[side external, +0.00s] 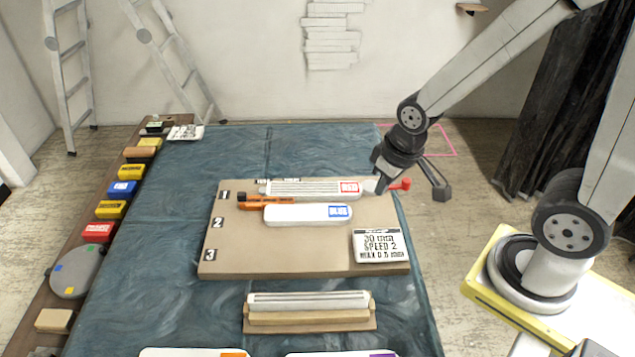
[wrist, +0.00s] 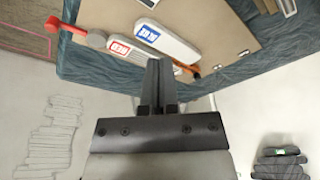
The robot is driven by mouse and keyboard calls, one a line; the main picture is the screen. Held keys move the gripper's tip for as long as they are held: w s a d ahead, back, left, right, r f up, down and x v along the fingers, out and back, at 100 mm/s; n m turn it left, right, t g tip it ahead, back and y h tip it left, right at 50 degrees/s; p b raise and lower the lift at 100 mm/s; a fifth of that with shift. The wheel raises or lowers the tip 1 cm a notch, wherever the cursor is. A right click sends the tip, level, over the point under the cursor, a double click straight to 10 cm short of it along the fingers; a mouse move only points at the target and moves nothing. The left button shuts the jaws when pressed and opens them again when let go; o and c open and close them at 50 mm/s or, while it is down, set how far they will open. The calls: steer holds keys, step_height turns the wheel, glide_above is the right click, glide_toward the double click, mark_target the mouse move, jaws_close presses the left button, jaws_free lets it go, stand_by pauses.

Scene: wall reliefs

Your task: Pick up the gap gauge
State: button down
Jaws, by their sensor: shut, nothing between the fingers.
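No object is clearly labelled as a gap gauge. A slim orange and black tool (side external: 263,201) lies on the brown board between the RED and BLUE pieces; its orange end shows in the wrist view (wrist: 195,71). A red-handled tool (side external: 400,184) with a pale grey end lies by the board's far right corner; it also shows in the wrist view (wrist: 68,28). My gripper (side external: 377,186) is over that corner near the RED piece's right end, its fingers partly hidden. In the wrist view my gripper (wrist: 158,66) is shut and empty.
The brown board (side external: 300,262) carries a white RED piece (side external: 300,189) at 1, a BLUE piece (side external: 300,215) at 2 and a printed card (side external: 380,246). A wooden holder (side external: 310,318) stands in front. Coloured blocks (side external: 122,190) line the left. Blue cloth (side external: 160,260) is clear left of the board.

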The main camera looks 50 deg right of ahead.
steer(key=shift+c, duration=2.2)
jaws_free()
steer(key=m+t+y, duration=0.2)
steer(key=m+y, duration=0.7)
steer(key=m, duration=1.2)
glide_toward(246, 194)
steer(key=s+a, duration=0.1)
steer(key=s, duration=0.2)
steer(key=s+a, duration=0.4)
steer(key=s, duration=0.1)
steer(key=shift+s+r, duration=0.1)
steer(key=shift+s, duration=0.2)
steer(key=w+f+m+t, duration=0.1)
steer(key=w, duration=0.1)
steer(key=w+d+f+m+t, duration=0.1)
steer(key=w+m+t, duration=0.1)
steer(key=w+d+f+m+t, duration=0.1)
steer(key=w+m, duration=0.1)
steer(key=shift+w+d+f+t, duration=0.25)
steer(key=shift+f+t, duration=0.05)
steer(key=shift+w+d+f+m+t, duration=0.25)
steer(key=shift+w+m+t, duration=0.1)
steer(key=shift+m, duration=0.25)
steer(key=shift+x, duration=1.3)
